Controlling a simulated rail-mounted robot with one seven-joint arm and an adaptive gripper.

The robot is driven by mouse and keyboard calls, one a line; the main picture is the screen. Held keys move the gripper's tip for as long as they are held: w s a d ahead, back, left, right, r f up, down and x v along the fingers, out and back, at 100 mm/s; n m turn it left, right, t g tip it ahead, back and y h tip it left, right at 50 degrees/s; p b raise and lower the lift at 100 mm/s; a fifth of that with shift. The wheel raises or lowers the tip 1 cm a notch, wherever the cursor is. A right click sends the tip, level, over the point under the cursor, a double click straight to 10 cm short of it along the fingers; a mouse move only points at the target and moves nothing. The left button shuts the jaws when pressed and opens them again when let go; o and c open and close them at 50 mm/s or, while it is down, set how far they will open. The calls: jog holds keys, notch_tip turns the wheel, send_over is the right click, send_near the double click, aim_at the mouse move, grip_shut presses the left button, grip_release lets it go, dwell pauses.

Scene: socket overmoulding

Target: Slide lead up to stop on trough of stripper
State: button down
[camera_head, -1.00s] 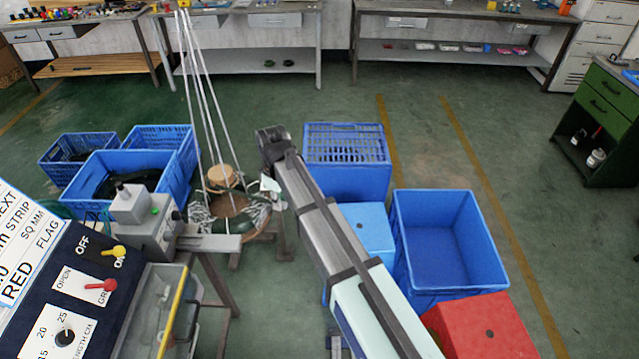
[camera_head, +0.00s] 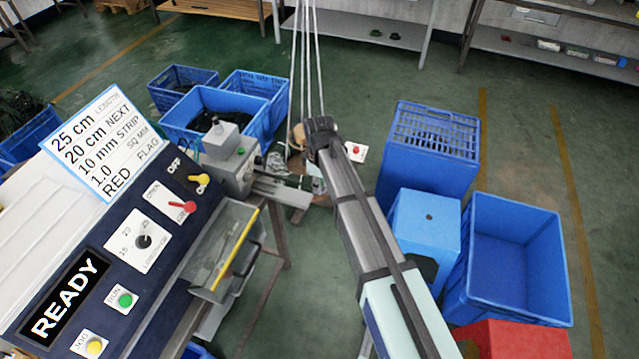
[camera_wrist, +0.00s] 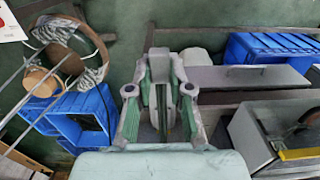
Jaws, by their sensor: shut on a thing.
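The grey stripper (camera_head: 228,152) stands beyond the control panel, with a pale flat trough-like bar (camera_head: 283,192) reaching right from it. In the head view, my arm's far end is just right of this bar, and it hides my fingers. In the wrist view, my gripper (camera_wrist: 160,105) is shut, with its grey and green fingers close together. A thin dark line shows between the fingers; the lead itself is too small to make out clearly. A grey bar (camera_wrist: 245,78) lies right of the fingers in the wrist view, apart from them.
The control panel (camera_head: 115,265) reads READY, beside a sign (camera_head: 108,143) listing lengths, strip and flag. A yellow-edged bin (camera_head: 222,245) sits in front of the stripper. Blue crates (camera_head: 515,255) and a red box (camera_head: 515,340) stand right of my arm. A cable coil (camera_wrist: 70,50) is at left.

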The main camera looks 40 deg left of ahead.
aim_at(302, 198)
jog(key=shift+d, duration=0.15)
notch_tip(302, 198, down, 7)
jog(key=b, duration=0.3)
jog(key=shift+r, duration=0.2)
jog(key=shift+a, duration=0.25)
dwell(0.5)
jog(key=shift+s+a, duration=0.3)
jog(key=shift+a, duration=0.6)
jog(key=shift+s+a, duration=0.25)
jog(key=shift+a, duration=0.7)
jog(key=shift+s+a, duration=0.3)
jog(key=shift+a, duration=0.6)
jog(key=c, duration=1)
grip_release()
jog(key=shift+r, duration=0.1)
